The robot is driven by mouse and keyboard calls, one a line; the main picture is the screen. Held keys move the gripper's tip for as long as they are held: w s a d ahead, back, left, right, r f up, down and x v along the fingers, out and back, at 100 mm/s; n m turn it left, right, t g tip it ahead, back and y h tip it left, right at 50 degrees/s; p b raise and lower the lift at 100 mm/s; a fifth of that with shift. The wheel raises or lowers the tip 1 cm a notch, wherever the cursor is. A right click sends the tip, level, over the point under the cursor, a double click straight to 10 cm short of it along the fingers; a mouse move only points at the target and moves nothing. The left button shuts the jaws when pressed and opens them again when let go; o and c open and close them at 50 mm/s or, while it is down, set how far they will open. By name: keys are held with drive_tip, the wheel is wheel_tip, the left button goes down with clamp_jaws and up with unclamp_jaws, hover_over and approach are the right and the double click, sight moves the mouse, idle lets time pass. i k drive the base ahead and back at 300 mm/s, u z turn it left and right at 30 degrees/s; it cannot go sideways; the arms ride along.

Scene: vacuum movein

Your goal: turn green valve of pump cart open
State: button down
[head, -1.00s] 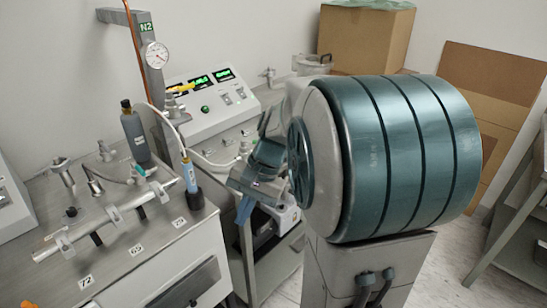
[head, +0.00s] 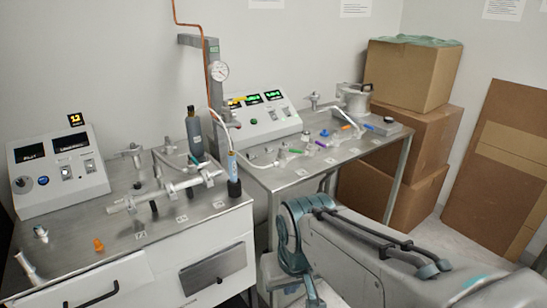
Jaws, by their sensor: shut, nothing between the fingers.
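On the near left steel-topped cart, a horizontal pipe manifold (head: 165,192) carries several upright fittings. A small green-teal handle (head: 203,165) shows at its right end, beside a blue and white upright tube (head: 232,168). It is too small to tell how far it is turned. On the right bench, a row of small fittings has coloured handles: purple (head: 320,143), blue (head: 324,133) and orange (head: 347,127). I cannot tell which cart is the pump cart. My grey and teal arm fills the lower right, in front of the right bench. My gripper's fingers do not show.
A control box (head: 62,165) stands at the left cart's back. Another box with green displays (head: 262,118) stands on the right bench (head: 270,182). A gauge (head: 219,72) hangs on a grey post. Cardboard boxes (head: 410,75) are stacked at the back right; some floor is clear there.

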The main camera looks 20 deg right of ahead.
sight(281, 149)
drive_tip(key=u, duration=0.4)
drive_tip(key=i, duration=1)
drive_tip(key=u, duration=0.05)
